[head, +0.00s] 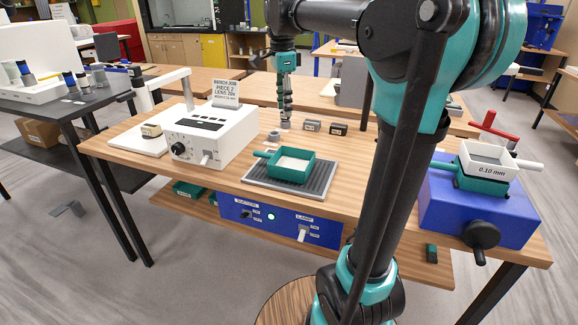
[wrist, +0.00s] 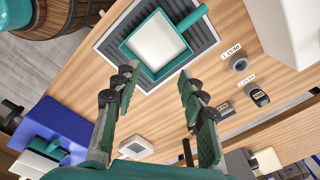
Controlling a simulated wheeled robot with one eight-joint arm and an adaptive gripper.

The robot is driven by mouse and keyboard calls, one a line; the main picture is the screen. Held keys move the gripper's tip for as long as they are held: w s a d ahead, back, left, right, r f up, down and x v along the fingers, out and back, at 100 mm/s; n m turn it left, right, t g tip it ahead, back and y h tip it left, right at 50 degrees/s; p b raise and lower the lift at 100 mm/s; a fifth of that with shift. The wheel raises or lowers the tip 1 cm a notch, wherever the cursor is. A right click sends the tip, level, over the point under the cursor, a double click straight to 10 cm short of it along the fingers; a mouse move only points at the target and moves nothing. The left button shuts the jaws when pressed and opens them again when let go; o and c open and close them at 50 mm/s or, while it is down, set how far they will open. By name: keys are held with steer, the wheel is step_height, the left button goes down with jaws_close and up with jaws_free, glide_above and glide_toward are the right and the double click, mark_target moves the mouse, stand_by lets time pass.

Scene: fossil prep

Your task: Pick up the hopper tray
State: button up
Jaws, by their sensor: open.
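A teal square tray (head: 290,176) with a pale inside and a short handle sits on a grey ribbed mat; I take it for the hopper tray. In the head view its handle points left. It also shows in the wrist view (wrist: 172,68), beyond the fingertips, with its handle at upper right. My gripper (head: 285,108) points down behind the tray in the head view, apart from it. In the wrist view my gripper (wrist: 156,84) is open, with nothing between its fingers.
The ribbed mat (head: 318,193) lies mid-bench. A white device (head: 213,140) with a sign stands left of it. A blue machine (head: 450,212) at right carries a white handled pan marked 0.10 mm (head: 488,152). Small dark blocks (head: 338,129) and a grey ring (wrist: 239,64) lie near the gripper.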

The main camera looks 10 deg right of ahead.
mark_target(265, 155)
steer(key=w+a+f+m+t, duration=0.2)
steer(key=a+f+m, duration=0.1)
steer(key=a+m, duration=0.45)
steer(key=shift+h, duration=0.3)
steer(key=x, duration=1.7)
steer(key=shift+s+f, duration=0.1)
steer(key=shift+f, duration=0.25)
jaws_close()
